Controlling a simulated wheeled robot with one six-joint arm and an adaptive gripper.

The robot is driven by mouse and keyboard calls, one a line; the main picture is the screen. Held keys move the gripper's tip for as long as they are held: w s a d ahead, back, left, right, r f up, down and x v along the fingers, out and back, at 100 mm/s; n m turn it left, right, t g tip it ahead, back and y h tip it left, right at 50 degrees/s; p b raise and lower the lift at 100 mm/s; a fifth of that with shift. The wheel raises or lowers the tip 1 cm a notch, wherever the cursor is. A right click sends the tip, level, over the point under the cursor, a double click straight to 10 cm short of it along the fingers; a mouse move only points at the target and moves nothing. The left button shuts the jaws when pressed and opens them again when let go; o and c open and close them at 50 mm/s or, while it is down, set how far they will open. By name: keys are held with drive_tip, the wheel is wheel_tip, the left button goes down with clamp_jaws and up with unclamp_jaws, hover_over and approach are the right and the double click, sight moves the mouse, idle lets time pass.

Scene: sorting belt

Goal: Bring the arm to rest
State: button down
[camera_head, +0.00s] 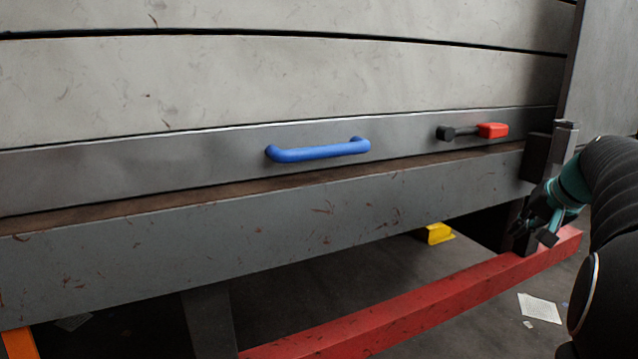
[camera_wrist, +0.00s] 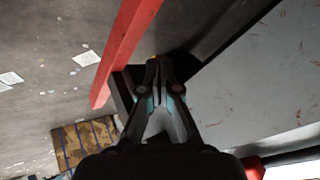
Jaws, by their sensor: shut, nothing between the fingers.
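My gripper (camera_wrist: 157,90) is shut and empty in the wrist view, with its dark fingers together. In the head view my gripper (camera_head: 537,232) shows at the right, small and partly dark against the post behind it. My black arm comes in from the right edge with a teal band near the wrist. The gripper is below the level of the belt's side rail, above the red floor beam. Whether it touches the post or the beam, I cannot tell.
The grey belt frame (camera_head: 200,235) fills the left and middle, with a blue handle (camera_head: 320,151) and a red-tipped lever (camera_head: 492,130). A red beam (camera_head: 430,305) runs low. A yellow block (camera_head: 438,233) and paper scraps (camera_head: 540,308) lie on the floor. A strapped brown stack (camera_wrist: 85,142) shows below.

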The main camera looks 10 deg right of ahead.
drive_tip(key=s+a+f+n, duration=0.2)
drive_tip(key=s+a+f, duration=0.2)
drive_tip(key=s+a, duration=0.3)
drive_tip(key=s+a+f+n+g, duration=0.1)
drive_tip(key=s+a+f+n, duration=0.2)
drive_tip(key=s+a, duration=0.4)
drive_tip(key=s+a+f+n, duration=0.3)
drive_tip(key=s+a+f, duration=0.2)
drive_tip(key=a, duration=1.2)
drive_tip(key=s, duration=0.2)
drive_tip(key=shift+s+a+f+g+h, duration=0.25)
drive_tip(key=shift+s+f+g+h, duration=0.05)
drive_tip(key=shift+s+g, duration=0.1)
